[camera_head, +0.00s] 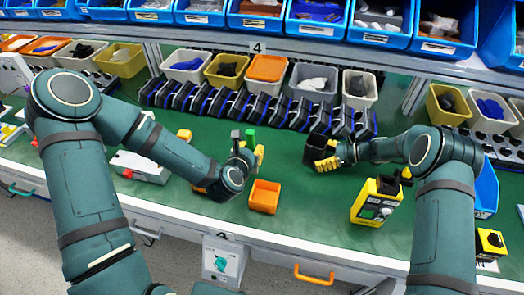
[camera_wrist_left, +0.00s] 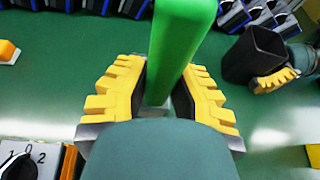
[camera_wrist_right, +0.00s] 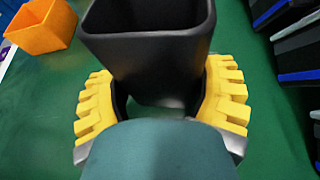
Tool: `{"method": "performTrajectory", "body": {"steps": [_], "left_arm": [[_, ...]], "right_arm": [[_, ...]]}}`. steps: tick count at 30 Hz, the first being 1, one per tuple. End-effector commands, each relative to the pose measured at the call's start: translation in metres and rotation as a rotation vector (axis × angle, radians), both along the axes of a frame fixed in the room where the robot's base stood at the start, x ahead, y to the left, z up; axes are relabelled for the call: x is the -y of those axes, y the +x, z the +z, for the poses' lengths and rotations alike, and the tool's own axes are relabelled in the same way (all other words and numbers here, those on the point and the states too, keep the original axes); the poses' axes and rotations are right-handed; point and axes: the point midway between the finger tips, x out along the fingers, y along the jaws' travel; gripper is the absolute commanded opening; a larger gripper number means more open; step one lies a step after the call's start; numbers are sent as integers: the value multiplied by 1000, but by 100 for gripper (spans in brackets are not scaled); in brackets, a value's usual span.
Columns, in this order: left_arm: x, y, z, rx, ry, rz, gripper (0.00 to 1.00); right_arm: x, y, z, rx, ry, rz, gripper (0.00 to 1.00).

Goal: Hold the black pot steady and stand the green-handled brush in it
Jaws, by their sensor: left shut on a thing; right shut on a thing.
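The black pot (camera_head: 318,147) stands on the green bench at centre right. My right gripper (camera_head: 328,158) is shut on it from the right; its yellow fingers clasp the pot's sides in the right wrist view (camera_wrist_right: 160,95). The pot's open top (camera_wrist_right: 150,15) faces up. My left gripper (camera_head: 247,158) is shut on the green-handled brush (camera_head: 250,138), left of the pot and apart from it. In the left wrist view the green handle (camera_wrist_left: 180,40) rises between the yellow fingers (camera_wrist_left: 165,95). The brush's lower end is mostly hidden. The pot also shows in the left wrist view (camera_wrist_left: 252,57).
An orange bin (camera_head: 265,196) stands in front of my left gripper. A yellow switch box (camera_head: 376,202) stands in front of my right arm. A row of black and blue units (camera_head: 250,104) lines the back. Green bench lies clear between brush and pot.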

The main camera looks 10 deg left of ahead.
Motion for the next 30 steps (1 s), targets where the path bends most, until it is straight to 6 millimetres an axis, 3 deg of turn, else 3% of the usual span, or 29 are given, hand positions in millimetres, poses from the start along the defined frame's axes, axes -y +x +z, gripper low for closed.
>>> {"method": "performTrajectory", "body": {"steps": [9, 15, 24, 30], "left_arm": [[80, 71, 56, 8, -1, -303, 0], [133, 98, 106, 4, -2, -517, 0], [179, 108, 160, -6, -4, -725, 0], [185, 107, 166, -10, -4, -758, 0]], "right_arm": [[0, 0, -1, -1, -1, 1, 34], [0, 0, -1, -1, -2, 1, 34], [0, 0, -1, -1, -2, 0, 34], [0, 0, -1, -1, -2, 0, 34]]}}
